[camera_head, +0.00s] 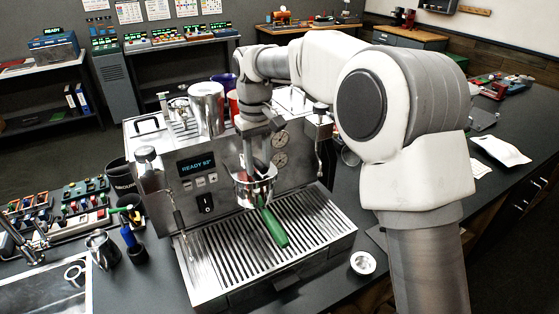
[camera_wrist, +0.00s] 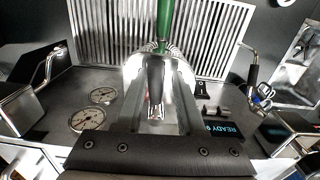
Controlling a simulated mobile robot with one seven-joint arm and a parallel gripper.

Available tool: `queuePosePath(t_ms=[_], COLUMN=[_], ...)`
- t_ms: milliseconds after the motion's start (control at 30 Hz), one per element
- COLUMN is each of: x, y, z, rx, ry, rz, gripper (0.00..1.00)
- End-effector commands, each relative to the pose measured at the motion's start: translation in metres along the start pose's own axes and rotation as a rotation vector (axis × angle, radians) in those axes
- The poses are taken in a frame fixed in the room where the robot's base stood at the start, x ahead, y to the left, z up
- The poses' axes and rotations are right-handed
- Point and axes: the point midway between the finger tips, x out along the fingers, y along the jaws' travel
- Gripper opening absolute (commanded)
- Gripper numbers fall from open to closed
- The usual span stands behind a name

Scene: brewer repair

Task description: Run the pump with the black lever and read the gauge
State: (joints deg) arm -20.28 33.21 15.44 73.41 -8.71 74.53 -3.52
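The steel espresso machine (camera_head: 185,205) shows "READY 93°" on its display (camera_head: 195,163). A black control (camera_head: 206,203) sits under the display's buttons. Two round gauges (camera_head: 280,150) are on the front panel; in the wrist view they show at left (camera_wrist: 87,121), their readings too small to tell. A portafilter with a green handle (camera_head: 275,228) sits at the brew group. My gripper (camera_head: 256,150) points down at the group. In the wrist view its fingers (camera_wrist: 156,100) stand apart around a dark lever with a silver end (camera_wrist: 155,76), with gaps on both sides.
The slatted drip tray (camera_head: 265,245) lies below the group. Steam wands flank the machine. A steel pitcher (camera_head: 206,108) and cups stand on top. A small white cup (camera_head: 363,263) is on the counter at right; tools and a pitcher (camera_head: 102,248) are at left.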

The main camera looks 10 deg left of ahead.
Motion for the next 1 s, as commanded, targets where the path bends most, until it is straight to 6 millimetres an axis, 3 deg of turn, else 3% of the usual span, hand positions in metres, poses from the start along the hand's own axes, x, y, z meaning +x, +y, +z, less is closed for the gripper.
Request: queuePosePath(t_ms=[1000], x=[0.000], y=[-0.036], z=[-0.008], rx=[0.476], ry=[0.000], rz=[-0.001], gripper=[0.38])
